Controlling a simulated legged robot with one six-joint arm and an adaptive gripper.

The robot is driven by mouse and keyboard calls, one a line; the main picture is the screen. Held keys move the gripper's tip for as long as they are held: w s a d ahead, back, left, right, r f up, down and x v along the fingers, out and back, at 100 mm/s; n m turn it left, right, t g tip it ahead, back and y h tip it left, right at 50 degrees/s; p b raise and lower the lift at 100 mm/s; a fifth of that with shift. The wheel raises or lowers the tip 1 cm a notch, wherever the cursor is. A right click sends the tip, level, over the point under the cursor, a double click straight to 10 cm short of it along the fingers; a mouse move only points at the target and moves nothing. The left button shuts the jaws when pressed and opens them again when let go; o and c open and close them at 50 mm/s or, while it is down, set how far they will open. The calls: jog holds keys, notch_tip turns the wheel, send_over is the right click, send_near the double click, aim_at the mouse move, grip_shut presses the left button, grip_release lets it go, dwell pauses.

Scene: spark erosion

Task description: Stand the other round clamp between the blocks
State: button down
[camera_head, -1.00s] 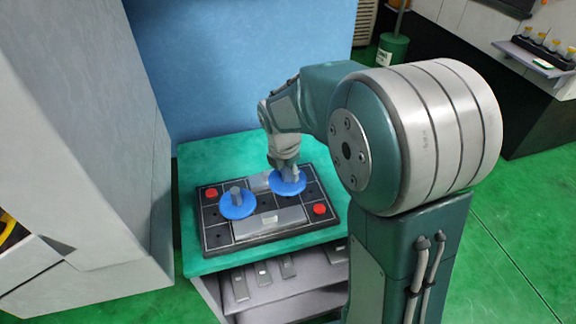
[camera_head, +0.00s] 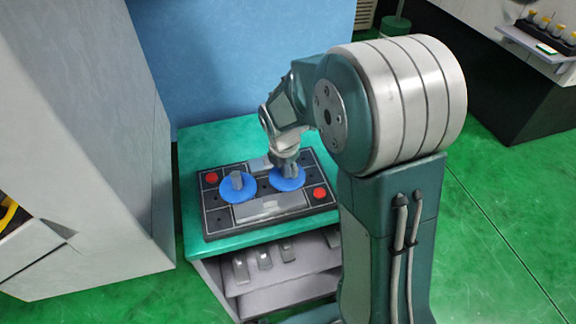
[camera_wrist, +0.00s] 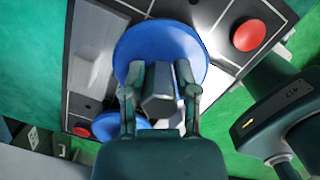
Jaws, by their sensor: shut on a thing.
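Two round clamps, each a blue disc with a grey knob, show at the black plate (camera_head: 215,222). The left clamp (camera_head: 237,190) stands upright on the plate, between the front grey block (camera_head: 268,208) and the back grey block (camera_head: 258,164). My gripper (camera_head: 287,168) is shut on the knob of the right clamp (camera_head: 291,184). This clamp is upright, over the strip between the blocks, towards its right end. I cannot tell whether its disc touches the plate. In the wrist view, the fingers (camera_wrist: 161,88) flank the knob above the held disc (camera_wrist: 155,38); the left clamp (camera_wrist: 125,122) is partly hidden.
Red buttons sit at the plate's left (camera_head: 211,177) and right (camera_head: 319,192). The plate lies on a green bench top (camera_head: 200,143). A shelf with small grey pieces (camera_head: 240,267) is below. A grey cabinet (camera_head: 100,190) stands close on the left; a blue panel (camera_head: 240,60) is behind.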

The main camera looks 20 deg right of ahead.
jog(key=shift+c, duration=1.5)
grip_release()
jog(key=shift+r, duration=5.55)
jog(key=s+r+m+t, duration=0.2)
jog(key=s+r+m, duration=0.1)
jog(key=s+m, duration=0.7)
jog(key=s+r+m+t+y, duration=0.1)
jog(key=s+r+m, duration=0.3)
jog(key=s+m, duration=0.7)
jog(key=m+t, duration=0.1)
jog(key=m, duration=0.2)
jog(key=shift+a+t+y, duration=0.15)
jog(key=shift+t+y, duration=0.15)
